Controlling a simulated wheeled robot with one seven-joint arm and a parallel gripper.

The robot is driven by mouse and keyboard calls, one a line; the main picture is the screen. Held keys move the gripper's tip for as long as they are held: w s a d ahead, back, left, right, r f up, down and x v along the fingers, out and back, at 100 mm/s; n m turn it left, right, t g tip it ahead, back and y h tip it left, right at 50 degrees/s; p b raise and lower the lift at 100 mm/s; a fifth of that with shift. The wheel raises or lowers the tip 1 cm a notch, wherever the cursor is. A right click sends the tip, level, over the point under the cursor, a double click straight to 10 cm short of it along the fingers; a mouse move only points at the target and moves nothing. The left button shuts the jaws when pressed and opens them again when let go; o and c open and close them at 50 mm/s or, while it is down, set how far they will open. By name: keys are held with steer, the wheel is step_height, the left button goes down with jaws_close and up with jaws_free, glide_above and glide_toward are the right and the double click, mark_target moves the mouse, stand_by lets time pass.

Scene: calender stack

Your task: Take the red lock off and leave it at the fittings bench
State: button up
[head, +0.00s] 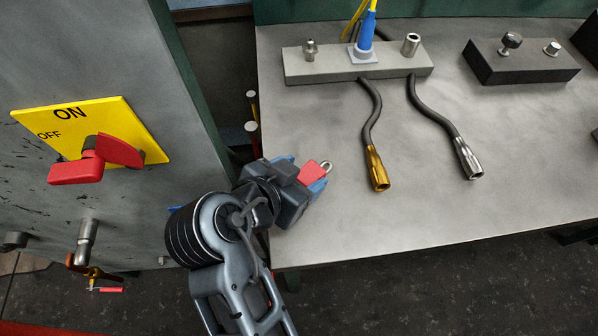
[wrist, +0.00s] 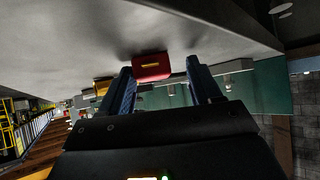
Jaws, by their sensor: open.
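The red lock (head: 314,172), with a silver shackle, is at the left edge area of the grey fittings bench (head: 320,225). It seems to lie on the bench top. My gripper (head: 305,174) is low over that bench edge, with its blue fingers on both sides of the lock. In the wrist view the lock (wrist: 152,67) shows between the two fingertips (wrist: 160,72), with gaps on both sides. The fingers are open and do not grip it. The yellow ON/OFF plate (head: 140,115) with its red handle (head: 76,172) is on the grey cabinet at left.
A grey block (head: 340,72) with fittings and a blue connector stands at the back of the bench. Two dark hoses with a gold end (head: 376,170) and a silver end (head: 468,160) lie in front. A dark block (head: 520,65) is at right. The bench's front right is clear.

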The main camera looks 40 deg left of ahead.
steer(key=f, duration=0.1)
steer(key=d+f, duration=0.1)
steer(key=shift+s+d+f+g, duration=0.1)
steer(key=shift+d+f+g, duration=0.2)
steer(key=shift+f, duration=0.1)
steer(key=shift+s+r+p, duration=0.5)
steer(key=shift+s+p, duration=0.05)
steer(key=shift+p, duration=0.2)
steer(key=c, duration=0.3)
steer(key=o, duration=0.4)
steer(key=shift+s+a+r+p, duration=0.1)
steer(key=shift+s+r+p, duration=0.25)
steer(key=shift+s, duration=0.15)
steer(key=shift+c, duration=0.2)
steer(key=shift+p+v, duration=0.65)
steer(key=shift+v, duration=0.45)
steer(key=shift+p+v, duration=0.75)
steer(key=shift+v, duration=0.45)
steer(key=shift+w+a+r, duration=0.15)
steer(key=shift+a, duration=0.05)
